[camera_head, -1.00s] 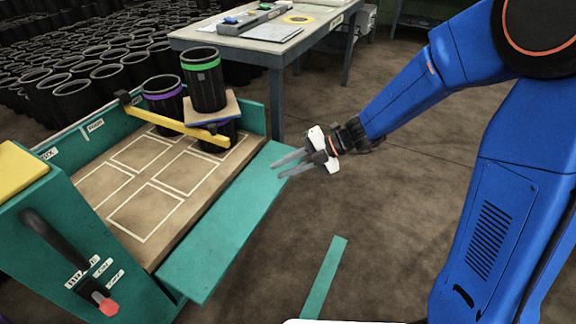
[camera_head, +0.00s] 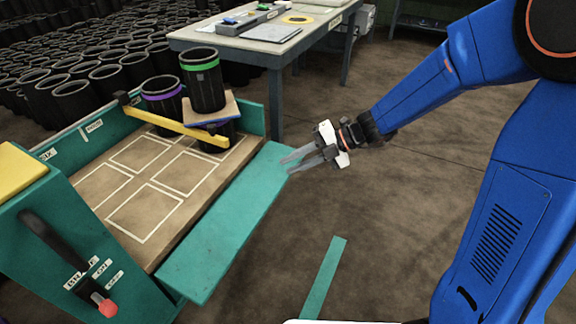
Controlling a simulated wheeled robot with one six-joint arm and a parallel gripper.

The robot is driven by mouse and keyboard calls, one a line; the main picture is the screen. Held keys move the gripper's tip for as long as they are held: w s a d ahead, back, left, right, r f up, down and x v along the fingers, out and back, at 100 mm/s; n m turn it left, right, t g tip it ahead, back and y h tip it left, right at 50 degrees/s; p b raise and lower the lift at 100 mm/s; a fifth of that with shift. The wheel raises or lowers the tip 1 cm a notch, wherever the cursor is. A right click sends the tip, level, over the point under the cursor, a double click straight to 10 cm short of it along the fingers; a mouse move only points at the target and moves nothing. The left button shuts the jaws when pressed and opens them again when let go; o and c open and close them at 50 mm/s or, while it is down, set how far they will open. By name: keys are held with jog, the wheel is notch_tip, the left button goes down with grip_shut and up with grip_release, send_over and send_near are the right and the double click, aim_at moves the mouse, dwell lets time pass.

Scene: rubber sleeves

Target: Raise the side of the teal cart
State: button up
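The teal cart (camera_head: 60,215) stands at the left with a brown deck (camera_head: 95,190) marked with white outlined squares. Its near side panel (camera_head: 222,228) is teal and lies folded outward, roughly level, along the right edge of the deck. My gripper (camera_head: 285,164) is just above or beside the panel's far right part, fingers pointing left. The two fingers are apart with nothing between them. I cannot tell whether a fingertip touches the panel.
Black sleeves with green (camera_head: 203,80) and purple (camera_head: 160,98) bands stand at the cart's far end, behind a yellow bar (camera_head: 175,122). A lever (camera_head: 70,265) is on the near end. A grey table (camera_head: 275,50) stands behind. A teal strip (camera_head: 323,280) lies on the floor.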

jog(key=s+v, duration=0.1)
jog(key=v, duration=1.4)
jog(key=shift+w, duration=0.5)
jog(key=shift+d, duration=0.15)
